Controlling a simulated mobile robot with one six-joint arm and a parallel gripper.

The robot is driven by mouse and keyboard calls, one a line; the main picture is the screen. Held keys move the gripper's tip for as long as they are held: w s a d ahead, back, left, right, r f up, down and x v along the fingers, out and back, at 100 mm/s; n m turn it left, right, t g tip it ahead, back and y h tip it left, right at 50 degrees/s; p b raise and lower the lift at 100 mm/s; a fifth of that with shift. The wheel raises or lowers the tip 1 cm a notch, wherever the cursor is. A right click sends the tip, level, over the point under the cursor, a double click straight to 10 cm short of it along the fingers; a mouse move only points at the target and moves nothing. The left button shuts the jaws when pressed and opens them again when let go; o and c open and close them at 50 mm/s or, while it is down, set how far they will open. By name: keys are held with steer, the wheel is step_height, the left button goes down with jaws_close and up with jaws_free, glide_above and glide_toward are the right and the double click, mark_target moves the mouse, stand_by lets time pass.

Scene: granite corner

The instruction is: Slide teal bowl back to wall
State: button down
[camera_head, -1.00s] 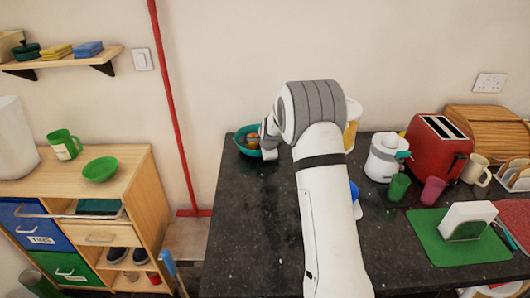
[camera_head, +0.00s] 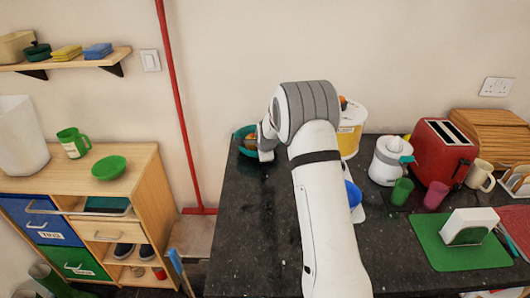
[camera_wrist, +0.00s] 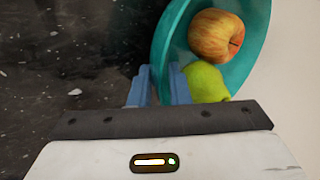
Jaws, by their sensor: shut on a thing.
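The teal bowl (camera_head: 240,141) stands at the back left of the dark counter, close to the wall. My wrist partly hides it in the head view. In the wrist view the bowl (camera_wrist: 258,45) holds a red-yellow apple (camera_wrist: 216,36) and a green fruit (camera_wrist: 205,82). My gripper (camera_wrist: 159,84) is at the bowl's near side, its blue fingers shut on the rim. The pale wall (camera_wrist: 298,90) shows right beside the bowl's far side; I cannot tell whether they touch.
A white and yellow canister (camera_head: 350,128) stands right of my wrist, and a blue item (camera_head: 353,193) is partly hidden by my arm. A juicer (camera_head: 387,163) and red toaster (camera_head: 442,150) stand farther right. The counter's left part (camera_head: 250,220) is clear.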

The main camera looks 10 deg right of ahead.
steer(key=c, duration=1.3)
jaws_free()
steer(key=shift+r, duration=0.1)
steer(key=shift+b+v, duration=0.95)
steer(key=shift+v, duration=2.85)
steer(key=shift+s, duration=0.1)
